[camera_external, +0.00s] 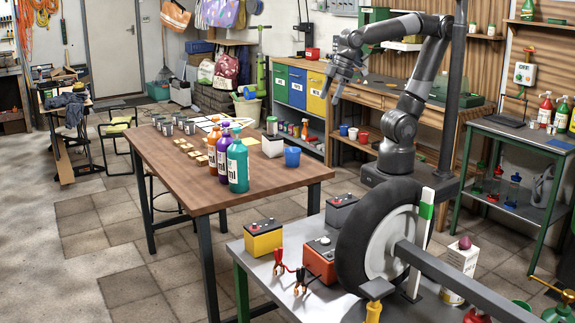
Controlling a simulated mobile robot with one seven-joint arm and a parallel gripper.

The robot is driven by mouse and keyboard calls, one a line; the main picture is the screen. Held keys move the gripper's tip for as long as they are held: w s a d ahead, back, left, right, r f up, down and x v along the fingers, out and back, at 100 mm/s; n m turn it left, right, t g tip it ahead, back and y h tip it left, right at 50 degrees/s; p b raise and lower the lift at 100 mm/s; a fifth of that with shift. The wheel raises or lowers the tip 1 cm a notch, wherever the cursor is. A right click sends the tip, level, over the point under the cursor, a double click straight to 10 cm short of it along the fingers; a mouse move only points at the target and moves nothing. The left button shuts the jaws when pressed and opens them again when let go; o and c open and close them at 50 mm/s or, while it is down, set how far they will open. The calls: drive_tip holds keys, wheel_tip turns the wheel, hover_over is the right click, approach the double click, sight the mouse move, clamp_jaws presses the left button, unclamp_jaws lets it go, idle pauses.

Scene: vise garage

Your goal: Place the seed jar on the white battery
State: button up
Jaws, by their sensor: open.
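A white battery (272,148) with a dark top stands on the wooden table (190,172), near its far right corner. A small jar (271,126) with a light lid stands just behind it; it may be the seed jar, but its contents are too small to make out. Whether this jar touches the battery, I cannot tell. Several similar small jars or cans (168,129) stand toward the table's back left. My gripper (333,93) is open and empty, raised in the air to the right of and above the battery, well apart from it.
A blue cup (292,157) stands right of the battery. Orange, purple and teal bottles (238,166) stand left of it. A grey bench (262,272) in front holds yellow, red and dark batteries and a large wheel (355,245). The table's front left is clear.

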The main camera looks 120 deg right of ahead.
drive_tip(key=s+a+f+n+t+y, duration=0.1)
drive_tip(key=s+a+f, duration=0.1)
drive_tip(key=s+a, duration=0.3)
drive_tip(key=shift+s+a+f+n, duration=0.3)
drive_tip(key=shift+s+a+f, duration=0.05)
drive_tip(key=shift+a, duration=0.55)
idle(0.4)
